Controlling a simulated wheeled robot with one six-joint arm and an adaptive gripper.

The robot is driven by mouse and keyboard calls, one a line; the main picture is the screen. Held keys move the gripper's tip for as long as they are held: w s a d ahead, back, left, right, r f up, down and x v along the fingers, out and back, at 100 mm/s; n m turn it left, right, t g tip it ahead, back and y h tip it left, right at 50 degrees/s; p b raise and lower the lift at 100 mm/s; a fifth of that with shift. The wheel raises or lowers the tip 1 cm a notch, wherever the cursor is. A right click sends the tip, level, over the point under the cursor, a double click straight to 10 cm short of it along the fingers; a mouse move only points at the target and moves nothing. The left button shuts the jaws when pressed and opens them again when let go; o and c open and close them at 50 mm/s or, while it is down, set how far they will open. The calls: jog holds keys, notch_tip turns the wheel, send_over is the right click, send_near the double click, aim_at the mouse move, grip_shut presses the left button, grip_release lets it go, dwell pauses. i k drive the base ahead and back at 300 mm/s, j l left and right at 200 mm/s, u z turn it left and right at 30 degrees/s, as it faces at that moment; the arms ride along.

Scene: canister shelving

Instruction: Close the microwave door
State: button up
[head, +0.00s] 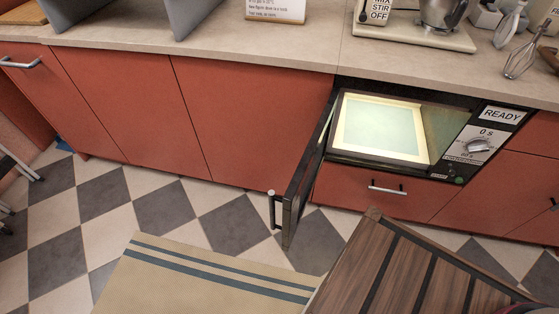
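The microwave (482,142) is built into the red cabinets under the counter. Its door (306,180) is wide open, hinged at the left side of the opening and swung out toward me, seen nearly edge-on. The door handle (273,210) is a short upright bar near the door's free edge, on its left face. The lit cavity shows a pale interior, and I see nothing standing in it. The control panel on the right reads READY and 0 s, with a round knob (479,145). My gripper is not in view.
The counter (300,48) above holds a stand mixer (440,14), whisks (522,55) and a small sign (276,9). A drawer (385,192) lies below the microwave. A striped tan mat (190,280) lies on the checkered floor. The floor left of the door is clear.

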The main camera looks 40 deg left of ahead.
aim_at(302, 186)
jog(key=k+j, duration=0.1)
jog(key=j, duration=0.35)
jog(key=k+j+u, duration=0.1)
jog(key=j, duration=0.3)
jog(key=j+u, duration=0.15)
jog(key=j, duration=0.95)
jog(key=k+l+u, duration=0.15)
jog(key=l, duration=0.2)
jog(key=l+u, duration=0.15)
jog(key=l, duration=0.2)
jog(key=k+l+u, duration=0.1)
jog(key=l, duration=0.25)
jog(key=k+l+u, duration=0.15)
jog(key=k+l, duration=0.05)
jog(key=l, duration=0.1)
